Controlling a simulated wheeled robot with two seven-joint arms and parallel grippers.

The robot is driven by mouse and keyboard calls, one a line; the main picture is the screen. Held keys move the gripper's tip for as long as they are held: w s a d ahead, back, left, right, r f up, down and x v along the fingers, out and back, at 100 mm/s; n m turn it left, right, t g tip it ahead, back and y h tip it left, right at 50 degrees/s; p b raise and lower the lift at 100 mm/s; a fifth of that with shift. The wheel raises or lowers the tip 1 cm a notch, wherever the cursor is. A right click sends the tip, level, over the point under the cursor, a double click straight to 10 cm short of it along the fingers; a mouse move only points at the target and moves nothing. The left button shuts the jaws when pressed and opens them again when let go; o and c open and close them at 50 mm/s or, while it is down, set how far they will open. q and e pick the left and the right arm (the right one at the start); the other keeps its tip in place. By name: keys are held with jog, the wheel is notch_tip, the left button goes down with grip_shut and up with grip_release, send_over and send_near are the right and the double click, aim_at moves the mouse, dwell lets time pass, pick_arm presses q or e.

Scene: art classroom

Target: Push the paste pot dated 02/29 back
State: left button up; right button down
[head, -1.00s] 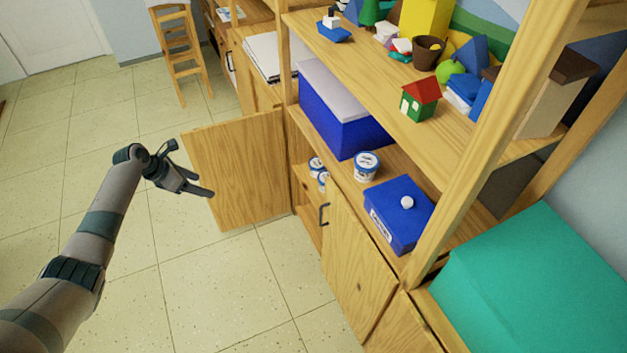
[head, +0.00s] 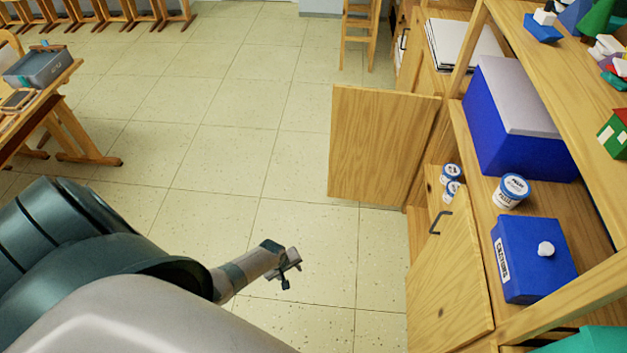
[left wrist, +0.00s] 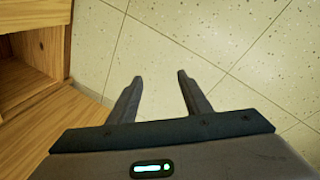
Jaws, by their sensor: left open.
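Three white paste pots with blue lids show in the head view. One pot (head: 511,190) stands on the shelf between two blue boxes. My left gripper (head: 287,262) is over the floor, left of the cabinet and apart from the pots. In the left wrist view its fingers (left wrist: 160,78) are spread and empty above the tiles. My right gripper is out of view.
The open door juts out over the floor beyond my gripper. A closed cabinet door (head: 452,270) with a dark handle is at right. A blue lidded box (head: 532,262) stands on the shelf. A table (head: 62,82) is at far left; the middle floor is clear.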

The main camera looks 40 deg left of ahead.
pick_arm(q)
jog(key=s+d+f+m+b, duration=0.2)
jog(key=s+f+m, duration=0.3)
jog(key=s, duration=0.7)
jog(key=s+d+f+m+g+b, duration=0.1)
jog(key=s+d+f+m, duration=0.4)
jog(key=s, duration=0.6)
jog(key=s+d+f+m+b, duration=0.3)
jog(key=s+f+m, duration=0.2)
jog(key=s, duration=0.7)
notch_tip(320, 180, down, 2)
jog(key=shift+s+d+f+g, duration=0.15)
jog(key=shift+s+d+g, duration=0.15)
jog(key=shift+d, duration=0.1)
jog(key=shift+c, duration=0.4)
